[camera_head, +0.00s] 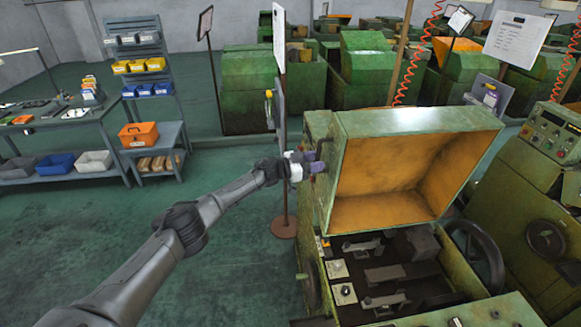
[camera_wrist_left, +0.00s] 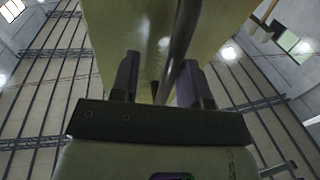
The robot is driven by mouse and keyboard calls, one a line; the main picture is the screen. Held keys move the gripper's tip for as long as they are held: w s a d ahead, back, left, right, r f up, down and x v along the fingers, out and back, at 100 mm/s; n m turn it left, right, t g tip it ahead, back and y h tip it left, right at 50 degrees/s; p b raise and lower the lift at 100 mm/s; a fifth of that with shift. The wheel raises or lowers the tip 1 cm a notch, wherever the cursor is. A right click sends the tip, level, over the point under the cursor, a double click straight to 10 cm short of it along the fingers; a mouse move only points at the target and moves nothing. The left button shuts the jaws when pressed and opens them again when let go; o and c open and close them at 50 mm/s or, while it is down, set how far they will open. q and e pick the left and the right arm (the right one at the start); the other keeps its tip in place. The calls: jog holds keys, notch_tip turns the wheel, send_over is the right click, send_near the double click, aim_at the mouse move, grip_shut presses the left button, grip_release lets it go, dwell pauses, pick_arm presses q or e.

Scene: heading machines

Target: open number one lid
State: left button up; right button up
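The green machine lid (camera_head: 415,125) in front of me stands raised, with its orange inner side facing me and the machine's inside uncovered. A dark bar handle (camera_head: 326,150) sits on the lid's left side. My left gripper (camera_head: 312,162) is at this handle. In the left wrist view my left gripper (camera_wrist_left: 159,70) has its two fingers apart, with the handle bar (camera_wrist_left: 178,50) passing between them, closer to the right finger. A clear gap shows beside the left finger. The lid's yellow-green side (camera_wrist_left: 130,25) fills the top middle there. My right gripper is not in view.
The open machine bay (camera_head: 390,272) holds metal fixtures, and a dark handwheel (camera_head: 475,255) is at its right. A sign stand (camera_head: 284,228) stands close behind my left forearm. Another green machine (camera_head: 530,215) is at the right. Green floor at the left is clear.

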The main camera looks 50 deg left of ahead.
pick_arm(q)
jog(key=b+v, duration=0.2)
jog(key=v, duration=1)
jog(key=shift+s, duration=0.2)
